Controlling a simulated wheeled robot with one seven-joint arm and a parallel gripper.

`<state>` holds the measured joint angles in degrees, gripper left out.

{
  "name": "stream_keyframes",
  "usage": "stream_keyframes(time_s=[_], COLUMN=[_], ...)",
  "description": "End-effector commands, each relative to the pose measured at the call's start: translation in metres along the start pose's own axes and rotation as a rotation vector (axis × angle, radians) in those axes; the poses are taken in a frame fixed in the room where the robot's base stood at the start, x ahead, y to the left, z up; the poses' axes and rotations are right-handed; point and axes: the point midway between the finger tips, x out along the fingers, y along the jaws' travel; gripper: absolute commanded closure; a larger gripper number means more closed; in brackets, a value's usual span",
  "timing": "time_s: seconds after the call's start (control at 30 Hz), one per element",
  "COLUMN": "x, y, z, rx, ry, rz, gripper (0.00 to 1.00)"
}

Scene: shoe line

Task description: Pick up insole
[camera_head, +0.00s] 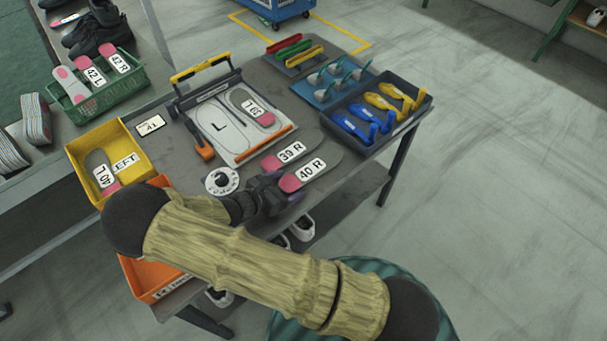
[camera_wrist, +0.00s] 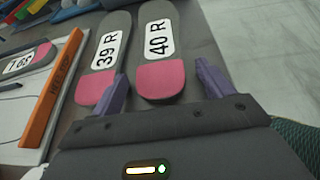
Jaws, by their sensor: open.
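Two grey insoles with pink heels lie on the table: insole 39 R (camera_head: 289,153) and insole 40 R (camera_head: 312,170), side by side. In the wrist view, insole 39 R (camera_wrist: 108,48) is on the left and insole 40 R (camera_wrist: 158,45) on the right. My gripper (camera_wrist: 160,95) is open, its purple fingers on either side of insole 40 R's pink heel, the left finger beside 39 R's heel. In the head view my gripper (camera_head: 268,196) is at the near heel ends. Another insole (camera_head: 250,107) lies on the white L board. Insole 40 L (camera_head: 101,172) is in the yellow bin.
The yellow bin (camera_head: 74,159) marked LEFT and an orange bin (camera_head: 140,284) stand at the table's left. A dark tray (camera_head: 424,104) holds blue and yellow tools at the right. The white board (camera_head: 213,128) has an orange edge bar (camera_wrist: 55,85). A round dial (camera_head: 222,181) lies near my gripper.

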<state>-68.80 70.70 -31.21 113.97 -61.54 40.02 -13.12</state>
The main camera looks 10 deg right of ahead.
Motion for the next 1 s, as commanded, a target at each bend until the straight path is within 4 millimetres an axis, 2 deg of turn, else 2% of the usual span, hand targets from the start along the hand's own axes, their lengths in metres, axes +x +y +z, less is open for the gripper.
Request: stream_keyframes(time_s=[0.03, 0.2, 0.27, 0.3, 0.67, 0.87, 1.0], x=[0.0, 0.0, 0.0, 0.0, -0.003, -0.014, -0.024], y=[0.0, 0.0, 0.0, 0.0, 0.0, 0.0, 0.0], z=[0.0, 0.0, 0.0, 0.0, 0.006, 0.031, 0.056], rx=[0.0, 0.0, 0.0, 0.0, 0.001, 0.003, 0.004], ry=[0.0, 0.0, 0.0, 0.0, 0.0, 0.001, 0.001], rz=[0.0, 0.0, 0.0, 0.0, 0.0, 0.001, 0.001], gripper=[0.21, 0.54, 0.66, 0.68, 0.69, 0.69, 0.69])
